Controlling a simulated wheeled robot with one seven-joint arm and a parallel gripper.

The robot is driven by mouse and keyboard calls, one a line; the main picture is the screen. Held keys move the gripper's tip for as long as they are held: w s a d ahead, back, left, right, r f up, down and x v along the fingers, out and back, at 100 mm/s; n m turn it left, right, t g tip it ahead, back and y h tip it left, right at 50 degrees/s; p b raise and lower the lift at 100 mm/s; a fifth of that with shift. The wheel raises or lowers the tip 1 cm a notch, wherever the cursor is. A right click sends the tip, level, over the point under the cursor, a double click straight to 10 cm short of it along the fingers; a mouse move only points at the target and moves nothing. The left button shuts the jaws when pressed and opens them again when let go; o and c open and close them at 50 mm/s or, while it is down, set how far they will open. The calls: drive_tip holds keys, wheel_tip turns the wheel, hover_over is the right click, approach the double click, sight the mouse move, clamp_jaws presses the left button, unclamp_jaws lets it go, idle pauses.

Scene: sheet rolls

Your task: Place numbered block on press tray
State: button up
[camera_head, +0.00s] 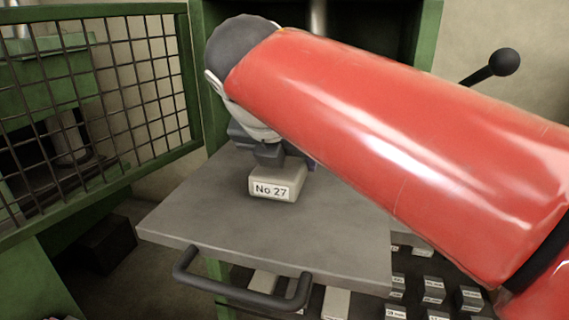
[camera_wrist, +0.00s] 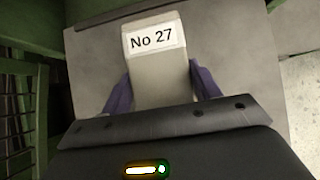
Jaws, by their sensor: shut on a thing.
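The numbered block (camera_head: 277,181) is pale grey with a white label reading "No 27". In the head view it is at the middle of the grey press tray (camera_head: 200,215), at or just above its surface; I cannot tell whether it touches. My gripper (camera_head: 270,158) is over the block's back part and shut on it. In the wrist view the block (camera_wrist: 158,62) sits between the two dark purple fingers of my gripper (camera_wrist: 160,88), with the tray (camera_wrist: 235,40) behind it. My red arm hides the tray's back right part.
A dark handle (camera_head: 243,290) is on the tray's front edge. A green mesh gate (camera_head: 90,100) stands open at the left. Several labelled blocks (camera_head: 433,290) lie below the tray at the right. A black ball-ended lever (camera_head: 504,61) sticks out at the upper right. The tray's left part is bare.

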drive_tip(key=shift+f, duration=0.45)
drive_tip(key=o, duration=1.4)
drive_tip(key=shift+f, duration=0.1)
drive_tip(key=shift+c, duration=0.2)
drive_tip(key=shift+s+r, duration=0.1)
drive_tip(key=shift+r, duration=0.25)
drive_tip(key=p+v, duration=0.1)
drive_tip(key=v, duration=1)
drive_tip(key=shift+s+p, duration=0.2)
drive_tip(key=shift+p, duration=0.15)
drive_tip(key=shift+a+r, duration=0.1)
drive_tip(key=shift+r, duration=0.05)
